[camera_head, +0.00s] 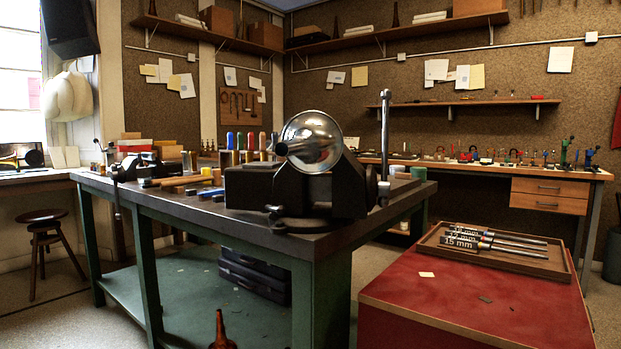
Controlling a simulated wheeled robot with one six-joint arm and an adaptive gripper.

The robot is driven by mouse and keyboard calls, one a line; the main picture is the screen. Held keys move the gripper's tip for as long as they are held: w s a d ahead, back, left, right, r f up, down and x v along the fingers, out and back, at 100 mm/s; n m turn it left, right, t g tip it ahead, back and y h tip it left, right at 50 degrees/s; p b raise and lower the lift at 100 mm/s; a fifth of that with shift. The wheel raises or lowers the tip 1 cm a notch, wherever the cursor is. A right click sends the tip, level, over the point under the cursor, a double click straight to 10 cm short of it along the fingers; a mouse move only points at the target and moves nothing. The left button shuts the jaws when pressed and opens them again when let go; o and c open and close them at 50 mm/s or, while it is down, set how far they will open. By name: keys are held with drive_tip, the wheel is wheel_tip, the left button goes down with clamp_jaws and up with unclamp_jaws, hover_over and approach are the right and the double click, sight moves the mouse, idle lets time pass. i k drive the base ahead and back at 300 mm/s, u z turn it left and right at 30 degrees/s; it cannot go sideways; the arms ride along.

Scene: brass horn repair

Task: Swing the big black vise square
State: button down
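The big black vise (262,190) is mounted near the front corner of the dark-topped workbench (225,227). Its long black body lies across the bench top to the left, and its jaw end is toward the right. A shiny rounded metal piece (313,141) shows at the top of the vise; I cannot tell whether it is part of it. A dark round swivel base with a small knob shows under the body. An upright steel bar (385,130) stands at its right side. My gripper is not in view.
A red-topped cabinet (480,300) with a wooden tray (495,250) of labelled rods stands at the right. A smaller vise (135,166), screwdrivers (250,141) and loose tools occupy the bench's far side. A stool (42,240) stands left. Floor shows between bench and cabinet.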

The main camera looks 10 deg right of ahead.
sight(250, 186)
drive_tip(key=z, duration=0.55)
drive_tip(key=k, duration=0.65)
drive_tip(key=z, duration=0.95)
drive_tip(key=i, duration=1.05)
drive_tip(key=u, duration=0.6)
